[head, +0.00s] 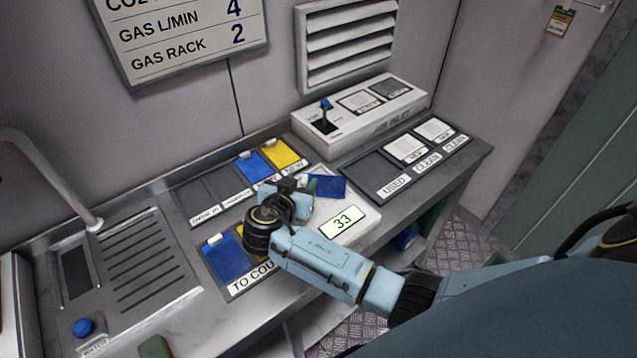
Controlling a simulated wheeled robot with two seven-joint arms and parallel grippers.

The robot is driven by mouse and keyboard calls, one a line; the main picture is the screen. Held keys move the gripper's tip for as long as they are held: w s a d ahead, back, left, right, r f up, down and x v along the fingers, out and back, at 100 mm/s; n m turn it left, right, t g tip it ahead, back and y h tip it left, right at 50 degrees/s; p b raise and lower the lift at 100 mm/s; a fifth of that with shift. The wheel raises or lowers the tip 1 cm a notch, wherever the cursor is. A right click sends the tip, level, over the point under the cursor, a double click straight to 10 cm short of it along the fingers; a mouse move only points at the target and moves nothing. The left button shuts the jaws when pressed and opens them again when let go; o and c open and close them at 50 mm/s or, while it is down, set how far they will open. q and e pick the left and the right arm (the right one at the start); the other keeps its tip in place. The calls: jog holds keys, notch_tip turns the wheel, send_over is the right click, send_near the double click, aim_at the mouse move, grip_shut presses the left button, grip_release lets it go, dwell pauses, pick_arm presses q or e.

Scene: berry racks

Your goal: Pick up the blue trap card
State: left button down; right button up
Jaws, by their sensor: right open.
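My right gripper (302,183) reaches in over the bench from the right; its jaws are open, its fingertips partly hidden by its own body. A blue card (329,187) is right beside the fingertips, over the white counting device with the "33" display (342,222). I cannot tell whether the fingers touch it. Another blue card (226,259) lies in the "TO COUNT" tray (240,287) at the front left, next to a yellow card mostly hidden by my wrist. A third blue card (253,167) lies in the back tray beside a yellow card (279,154). My left gripper is not in view.
A dark tray with "USED" and "CLEAN" slots (368,174) lies at the right, white cards in its clean slots. Behind it is the "AIR INLET" box (392,118) with a blue-topped lever. A grated sink panel (150,250) and curved pipe (62,180) are at left.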

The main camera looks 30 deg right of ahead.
jog(key=x, duration=0.2)
jog(key=shift+w+d+f, duration=0.15)
jog(key=shift+d, duration=0.1)
grip_shut()
notch_tip(320, 180, up, 10)
jog(key=p, duration=0.1)
jog(key=s+a+r+n+t+y, duration=0.4)
jog(key=s+a+r+n+y, duration=0.1)
jog(key=s+n+y, duration=0.4)
jog(key=shift+s+a+r+n+t+y, duration=0.2)
jog(key=shift+s+r+n+t+y, duration=0.1)
jog(key=shift+s+r+y, duration=0.5)
